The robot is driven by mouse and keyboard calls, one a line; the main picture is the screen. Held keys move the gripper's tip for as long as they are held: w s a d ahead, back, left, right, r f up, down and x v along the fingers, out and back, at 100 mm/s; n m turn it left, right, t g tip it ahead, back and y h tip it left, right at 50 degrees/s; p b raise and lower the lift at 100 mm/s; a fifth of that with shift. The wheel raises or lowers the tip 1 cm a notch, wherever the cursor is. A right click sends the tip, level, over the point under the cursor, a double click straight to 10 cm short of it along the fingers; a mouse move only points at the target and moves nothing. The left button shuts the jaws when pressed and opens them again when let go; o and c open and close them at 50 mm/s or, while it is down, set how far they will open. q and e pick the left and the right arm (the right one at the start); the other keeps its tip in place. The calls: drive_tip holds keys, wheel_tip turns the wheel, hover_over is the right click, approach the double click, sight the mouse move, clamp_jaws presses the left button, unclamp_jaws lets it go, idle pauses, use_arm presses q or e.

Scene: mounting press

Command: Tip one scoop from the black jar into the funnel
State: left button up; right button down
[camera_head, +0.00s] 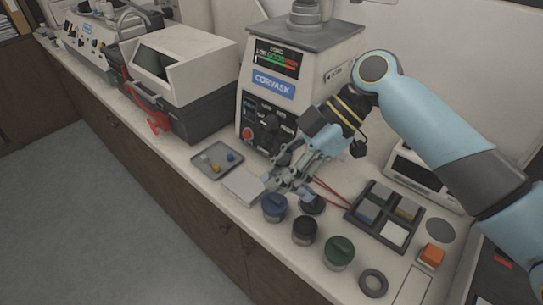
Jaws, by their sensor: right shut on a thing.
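The black jar (304,231) stands on the counter between a blue jar (273,208) and a green jar (339,253). A dark round piece (314,204) is just behind it, partly covered by my right gripper; I cannot tell if it is a lid. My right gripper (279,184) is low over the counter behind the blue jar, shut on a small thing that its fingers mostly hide. A grey funnel-like part (309,13) is on top of the mounting press (272,88), cut by the picture's top edge. My left gripper is out of view.
A small tray (216,171) with coloured pieces and a pale flat pad (243,187) lie left of the jars. Thin red handles (331,189) lie beside the gripper.

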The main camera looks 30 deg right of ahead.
drive_tip(key=shift+s+d+f, duration=0.1)
drive_tip(key=shift+s+f, duration=0.15)
drive_tip(key=shift+f, duration=0.05)
drive_tip(key=shift+s+f+y, duration=0.15)
drive_tip(key=shift+s+y, duration=0.05)
drive_tip(key=shift+y, duration=0.1)
use_arm(q)
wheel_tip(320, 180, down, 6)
drive_tip(key=b, duration=0.6)
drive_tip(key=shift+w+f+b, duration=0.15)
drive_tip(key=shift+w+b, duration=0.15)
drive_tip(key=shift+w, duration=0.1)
use_arm(e)
wheel_tip(320, 180, down, 9)
drive_tip(key=s, duration=0.1)
drive_tip(key=shift+d+y, duration=0.35)
drive_tip(key=shift+y, duration=0.05)
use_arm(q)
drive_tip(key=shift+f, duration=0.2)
use_arm(e)
drive_tip(key=shift+a, duration=0.1)
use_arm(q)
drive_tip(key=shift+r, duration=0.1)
use_arm(e)
drive_tip(key=shift+r, duration=0.2)
